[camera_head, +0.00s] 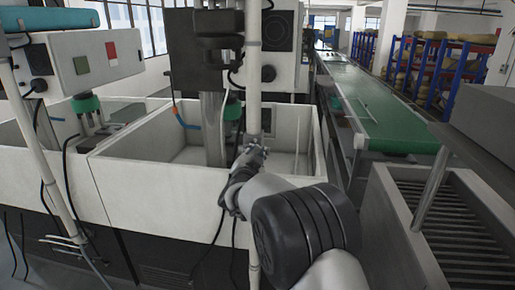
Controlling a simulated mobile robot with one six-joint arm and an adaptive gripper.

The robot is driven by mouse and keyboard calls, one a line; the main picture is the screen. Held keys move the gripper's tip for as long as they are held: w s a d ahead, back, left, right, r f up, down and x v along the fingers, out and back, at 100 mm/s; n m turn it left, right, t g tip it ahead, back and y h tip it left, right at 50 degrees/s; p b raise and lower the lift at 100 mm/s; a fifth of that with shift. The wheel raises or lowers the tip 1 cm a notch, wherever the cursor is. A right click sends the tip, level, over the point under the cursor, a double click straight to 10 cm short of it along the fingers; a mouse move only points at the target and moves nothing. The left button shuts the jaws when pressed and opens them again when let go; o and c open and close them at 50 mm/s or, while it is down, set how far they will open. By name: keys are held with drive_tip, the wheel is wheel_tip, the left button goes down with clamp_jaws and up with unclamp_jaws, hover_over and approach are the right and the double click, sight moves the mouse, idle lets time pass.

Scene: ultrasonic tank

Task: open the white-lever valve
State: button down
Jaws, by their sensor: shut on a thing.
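My gripper (255,152) is at the upright white pipe (254,62) in front of the middle tank. Its fingers are closed at the pipe's height just above the tank's front rim. The white-lever valve cannot be made out clearly; the fingers and wrist cover that part of the pipe. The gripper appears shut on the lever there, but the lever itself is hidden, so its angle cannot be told.
The white middle tank (125,184) stands behind the pipe, with a dark machine column above it. Another white pipe (48,140) and tank are at the left. A green conveyor (385,118) and a grated metal trough (398,235) are at the right. Thin cables hang near the pipe.

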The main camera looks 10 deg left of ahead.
drive_tip(key=shift+a+r+n+p, duration=0.15)
drive_tip(key=shift+a+n+p, duration=0.25)
drive_tip(key=shift+n+p, duration=0.65)
drive_tip(key=shift+a+r+n+p, duration=0.15)
drive_tip(key=shift+a+n+p, duration=0.35)
drive_tip(key=shift+n, duration=0.9)
drive_tip(key=shift+a+r+n+p, duration=0.15)
drive_tip(key=shift+a+n+p, duration=0.1)
drive_tip(key=shift+n+p, duration=0.9)
drive_tip(key=c, duration=1.4)
unclamp_jaws()
drive_tip(key=shift+o, duration=0.2)
drive_tip(key=s, duration=1.2)
drive_tip(key=shift+a, duration=0.25)
